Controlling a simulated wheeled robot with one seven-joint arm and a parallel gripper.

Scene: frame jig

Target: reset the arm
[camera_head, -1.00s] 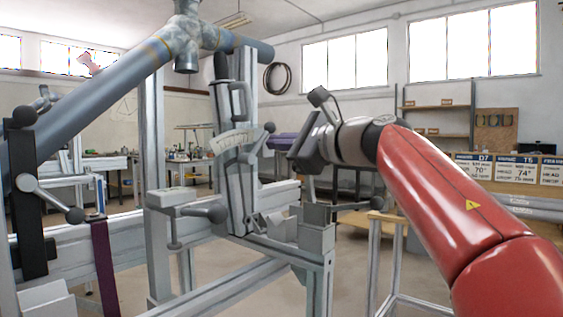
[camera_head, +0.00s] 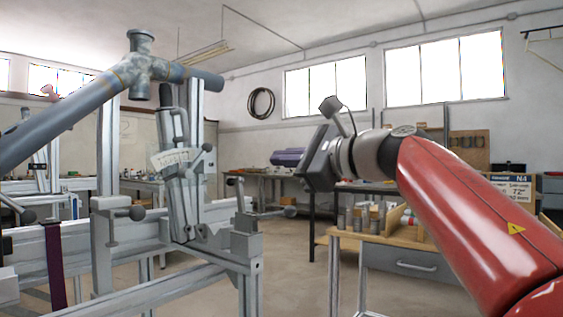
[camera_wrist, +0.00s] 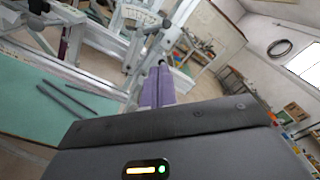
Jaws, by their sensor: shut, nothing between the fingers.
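My gripper (camera_head: 276,157) is at the end of my red arm, right of the frame jig in the head view. Its purple fingers point left and are shut with nothing between them. The closed fingers also show in the wrist view (camera_wrist: 157,75), beyond the dark gripper housing that fills the bottom. My gripper is in free air, apart from the jig. The jig's upright (camera_head: 196,140) carries a dial and a clamp. A blue-grey tube frame (camera_head: 75,117) slopes up across the left side.
Silver jig rails (camera_head: 160,293) run across the lower left. A wooden bench (camera_head: 385,247) with small containers stands beneath my arm. The wrist view shows a green surface (camera_wrist: 30,100) with dark rods at left. Open floor lies between jig and bench.

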